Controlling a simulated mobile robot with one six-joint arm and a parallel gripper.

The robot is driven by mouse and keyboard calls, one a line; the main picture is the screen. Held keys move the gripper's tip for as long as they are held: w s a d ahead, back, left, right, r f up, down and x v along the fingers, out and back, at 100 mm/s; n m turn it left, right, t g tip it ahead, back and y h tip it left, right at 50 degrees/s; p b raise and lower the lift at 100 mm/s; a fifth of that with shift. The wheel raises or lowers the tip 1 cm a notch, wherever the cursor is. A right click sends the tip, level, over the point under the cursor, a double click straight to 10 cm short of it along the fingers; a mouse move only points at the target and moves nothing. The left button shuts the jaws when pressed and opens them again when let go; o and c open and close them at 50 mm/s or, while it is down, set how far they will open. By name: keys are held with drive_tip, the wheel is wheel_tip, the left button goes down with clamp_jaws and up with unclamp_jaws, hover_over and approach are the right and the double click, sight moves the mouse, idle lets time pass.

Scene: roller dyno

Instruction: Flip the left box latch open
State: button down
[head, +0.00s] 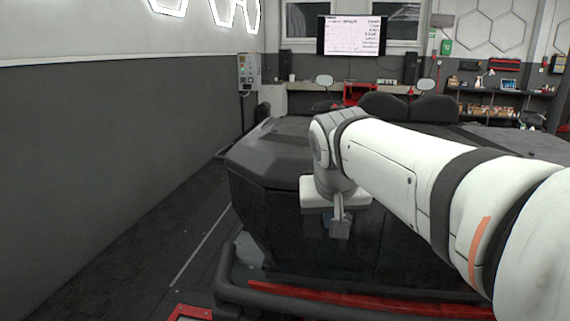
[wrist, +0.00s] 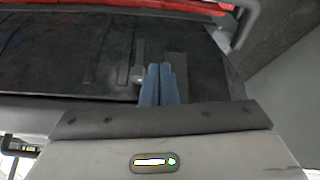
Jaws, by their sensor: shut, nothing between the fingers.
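The large black box (head: 265,215) sits on the back of the vehicle, with a faceted lid and a dark front wall. My gripper (head: 340,230) hangs in front of that wall, pointing down in the head view. In the wrist view, my gripper's two blue-grey fingers (wrist: 160,70) are together and empty. They point at a dark panel. A narrow upright strip with a small pale piece (wrist: 137,75), perhaps the left latch, lies just left of the fingertips. I cannot tell whether they touch it or whether it is open. My arm hides part of the box in the head view.
A red and black bar (head: 350,300) runs along the vehicle's rear, below the box. A grey wall (head: 90,150) stands at left, with clear dark floor (head: 130,250) beside the vehicle. Shelves and a screen (head: 351,36) are far back.

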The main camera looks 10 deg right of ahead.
drive_tip(key=w+a+r+m+t, duration=0.1)
drive_tip(key=w+r, duration=0.3)
drive_tip(key=r, duration=0.3)
drive_tip(key=w+r+m+t+h, duration=0.1)
drive_tip(key=w+r, duration=0.4)
drive_tip(key=r, duration=0.2)
drive_tip(key=shift+a+r+t, duration=0.35)
drive_tip(key=shift+t, duration=0.05)
drive_tip(key=shift+w+f, duration=0.1)
drive_tip(key=p+x, duration=0.1)
drive_tip(key=x, duration=0.8)
drive_tip(key=shift+d, duration=0.15)
drive_tip(key=s+f, duration=0.1)
drive_tip(key=s+a, duration=0.1)
drive_tip(key=s, duration=0.1)
drive_tip(key=shift+f+p, duration=0.4)
drive_tip(key=shift+f, duration=0.25)
